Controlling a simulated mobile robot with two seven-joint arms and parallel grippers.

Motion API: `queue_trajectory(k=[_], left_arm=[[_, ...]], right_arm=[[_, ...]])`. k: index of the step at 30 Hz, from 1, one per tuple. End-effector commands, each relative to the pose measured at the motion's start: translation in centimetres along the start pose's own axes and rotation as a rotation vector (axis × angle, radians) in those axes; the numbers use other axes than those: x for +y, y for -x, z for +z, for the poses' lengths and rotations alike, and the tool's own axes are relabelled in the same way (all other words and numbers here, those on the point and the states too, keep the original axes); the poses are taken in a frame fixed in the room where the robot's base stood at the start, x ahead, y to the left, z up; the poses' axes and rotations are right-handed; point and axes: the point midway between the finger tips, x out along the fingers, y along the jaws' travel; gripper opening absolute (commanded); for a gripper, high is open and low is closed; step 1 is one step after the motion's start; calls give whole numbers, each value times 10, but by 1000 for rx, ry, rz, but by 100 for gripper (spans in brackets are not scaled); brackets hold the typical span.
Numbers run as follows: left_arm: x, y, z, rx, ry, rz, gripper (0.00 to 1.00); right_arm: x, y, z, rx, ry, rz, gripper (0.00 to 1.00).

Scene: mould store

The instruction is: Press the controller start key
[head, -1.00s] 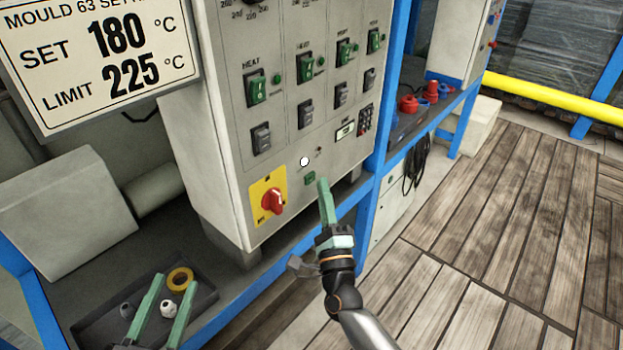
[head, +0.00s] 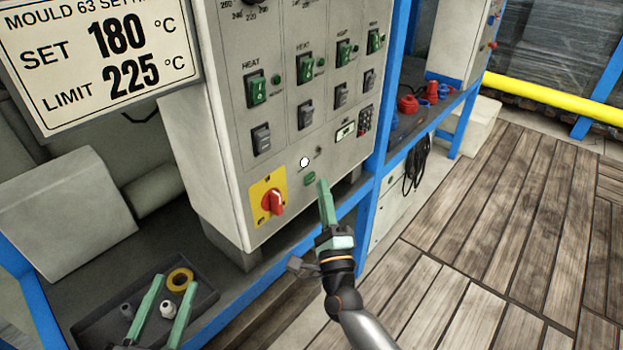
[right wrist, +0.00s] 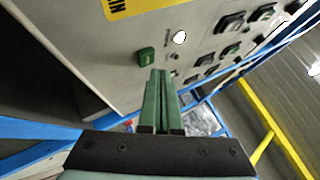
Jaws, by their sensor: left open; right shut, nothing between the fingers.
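The controller cabinet (head: 222,165) is a pale grey box with rows of switches. A small green key (head: 309,180) sits low on its front, right of a red rotary switch (head: 272,202) on a yellow plate. No readable label shows for the key. My right gripper (head: 322,182) is shut and empty, its fingertips just right of the key in the head view. In the right wrist view the green key (right wrist: 147,56) lies just left of and beyond the fingertips (right wrist: 160,72); they appear apart from it. My left gripper (head: 176,280) is open over a dark tray, low left.
A white round lamp (head: 304,162) is just above the key. Green HEAT switches (head: 257,91) and grey rockers fill the panel above. The tray (head: 82,325) holds yellow tape (head: 180,279) and small fittings. A blue post (head: 380,110) stands right of the cabinet. Wooden floor (head: 480,230) is clear.

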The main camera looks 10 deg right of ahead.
Motion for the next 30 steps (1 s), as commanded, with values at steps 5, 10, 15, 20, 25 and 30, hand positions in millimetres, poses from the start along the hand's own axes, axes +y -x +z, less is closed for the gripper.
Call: queue_trajectory(k=[5,10,15,20,25,30], left_arm=[[0,0,0,-1,0,0,50],[0,0,0,-1,0,0,50],[0,0,0,-1,0,0,50],[0,0,1,-1,0,0,50],[0,0,2,-1,0,1,50],[1,0,5,-1,0,1,50]], right_arm=[[0,0,0,0,0,0,0],[0,0,0,0,0,0,0],[0,0,0,0,0,0,0],[0,0,0,0,0,0,0],[1,-1,0,0,0,0,0],[4,-4,3,0,-1,0,0]])
